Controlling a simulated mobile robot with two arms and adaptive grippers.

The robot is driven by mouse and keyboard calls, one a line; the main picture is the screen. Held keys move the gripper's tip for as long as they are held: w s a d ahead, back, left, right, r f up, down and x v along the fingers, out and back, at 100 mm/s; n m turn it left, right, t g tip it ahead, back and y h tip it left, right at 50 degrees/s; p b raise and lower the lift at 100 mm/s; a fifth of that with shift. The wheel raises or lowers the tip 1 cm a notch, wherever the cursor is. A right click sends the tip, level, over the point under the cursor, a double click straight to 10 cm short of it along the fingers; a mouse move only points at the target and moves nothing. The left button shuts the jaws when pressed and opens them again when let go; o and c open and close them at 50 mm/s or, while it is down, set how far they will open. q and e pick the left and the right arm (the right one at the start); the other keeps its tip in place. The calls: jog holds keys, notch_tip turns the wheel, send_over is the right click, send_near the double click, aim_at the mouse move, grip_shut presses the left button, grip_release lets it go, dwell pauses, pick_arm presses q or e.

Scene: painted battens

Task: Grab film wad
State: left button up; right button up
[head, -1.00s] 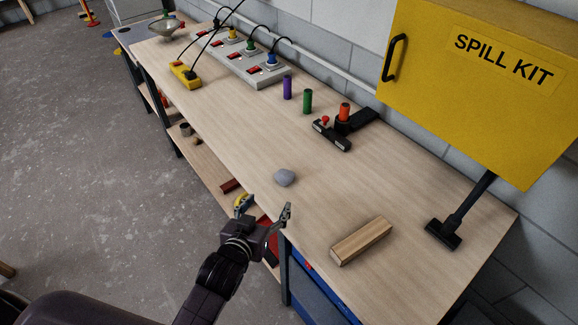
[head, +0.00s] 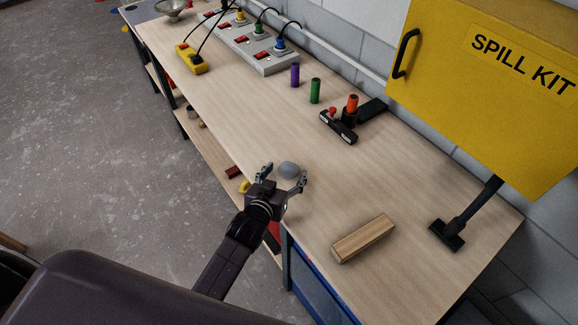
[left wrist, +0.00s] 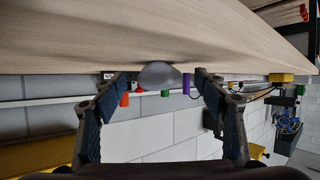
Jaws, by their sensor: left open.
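The film wad (head: 288,170) is a small grey, rounded lump on the wooden bench top near its front edge. My left gripper (head: 284,173) is open, with one finger to each side of the wad or just short of it. In the left wrist view the film wad (left wrist: 160,75) shows in the gap between the two fingertips (left wrist: 160,76), with space on both sides. The view is upside down, with the bench top above. The fingers do not visibly touch the wad. My right gripper is not in view.
A wooden block (head: 364,238) lies to the right on the bench (head: 240,125). Green (head: 315,91) and purple (head: 295,75) cylinders stand farther back, near a black tool (head: 338,127). A yellow spill kit cabinet (head: 480,100) overhangs the right back. The bench around the wad is clear.

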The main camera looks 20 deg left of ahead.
pick_arm(q)
jog(key=shift+w+f, duration=0.2)
jog(key=shift+w, duration=0.2)
jog(key=shift+c, duration=0.7)
jog(key=c, duration=0.8)
jog(key=shift+r, duration=0.1)
